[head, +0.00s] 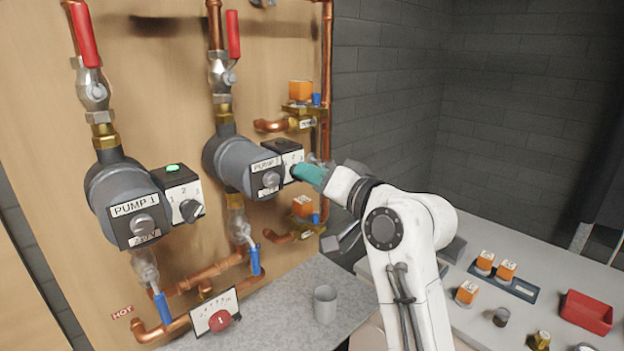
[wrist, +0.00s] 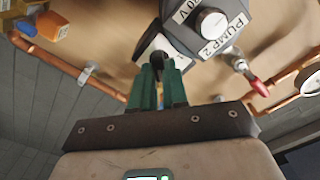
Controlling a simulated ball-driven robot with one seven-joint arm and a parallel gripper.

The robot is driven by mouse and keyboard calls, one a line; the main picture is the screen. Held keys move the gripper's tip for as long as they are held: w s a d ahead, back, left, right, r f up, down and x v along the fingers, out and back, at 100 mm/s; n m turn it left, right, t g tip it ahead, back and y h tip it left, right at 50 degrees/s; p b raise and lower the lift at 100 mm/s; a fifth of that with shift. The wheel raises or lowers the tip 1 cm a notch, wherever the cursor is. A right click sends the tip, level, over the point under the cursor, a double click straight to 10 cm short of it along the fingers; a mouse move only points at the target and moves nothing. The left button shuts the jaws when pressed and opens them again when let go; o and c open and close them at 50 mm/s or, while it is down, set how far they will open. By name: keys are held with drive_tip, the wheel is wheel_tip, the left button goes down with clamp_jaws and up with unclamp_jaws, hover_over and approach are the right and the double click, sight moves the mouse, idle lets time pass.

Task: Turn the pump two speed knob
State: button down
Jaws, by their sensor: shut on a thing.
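Pump two (head: 228,163) is the grey pump on the right of the wooden panel. It also shows in the wrist view, with its "PUMP 2" label (wrist: 222,38). Its black and white speed control box (head: 284,150) sits on its right side. My gripper (head: 301,170) reaches this box from the right with its green fingers. In the wrist view, the fingers (wrist: 158,68) are shut on the dark pump two speed knob (wrist: 157,57). The fingers hide most of the knob, and its pointer setting cannot be read.
Pump one (head: 122,195) with its own speed knob (head: 191,210) is to the left. Copper pipes (head: 212,275) and red-handled valves (head: 233,35) surround the pumps. A grey cup (head: 325,304) stands on the counter below. A red box (head: 586,312) and orange-topped parts (head: 506,270) lie at right.

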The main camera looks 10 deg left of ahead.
drive_tip(key=shift+s+f+n+b, duration=0.1)
drive_tip(key=shift+n+b, duration=2.95)
drive_tip(key=shift+n, duration=0.75)
drive_tip(key=c, duration=1.1)
unclamp_jaws()
drive_tip(key=shift+c, duration=0.2)
drive_tip(key=b+v, duration=0.2)
drive_tip(key=v, duration=0.8)
drive_tip(key=shift+s+d, duration=0.25)
drive_tip(key=shift+s, duration=0.05)
